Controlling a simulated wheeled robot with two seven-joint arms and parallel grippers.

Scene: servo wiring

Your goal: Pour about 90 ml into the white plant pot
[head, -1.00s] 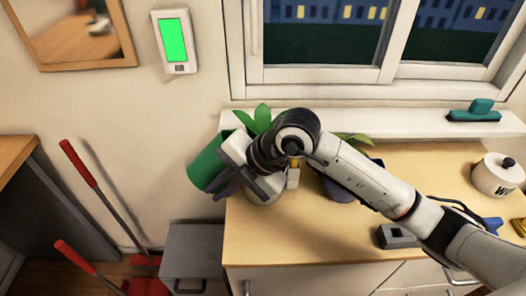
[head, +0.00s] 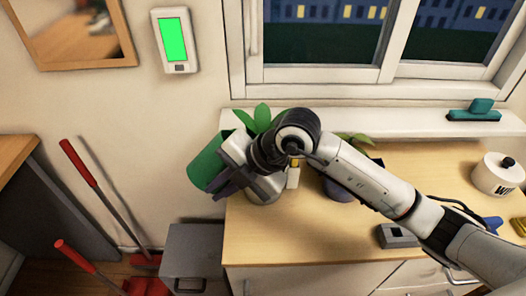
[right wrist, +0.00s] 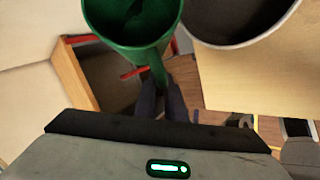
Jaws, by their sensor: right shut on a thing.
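A green jug (head: 205,160) is tilted in the air at the left end of the wooden counter. My right gripper (right wrist: 161,100) is shut on its handle (right wrist: 157,68). The right wrist view looks into the jug's mouth (right wrist: 125,22); I cannot tell how much liquid is inside. A pale pot (head: 266,196), apparently the white plant pot, is mostly hidden behind my right gripper in the head view, with green leaves above it. Its light rim (right wrist: 242,43) and dark inside show beside the jug in the right wrist view. No stream of liquid is visible. My left gripper is not in view.
A second plant in a purplish pot (head: 340,190) stands just right, partly behind my right arm. A grey device (head: 397,235) and a white lidded canister (head: 498,174) are farther right. A grey drawer unit (head: 192,255) and red-handled tools (head: 80,163) stand left, below.

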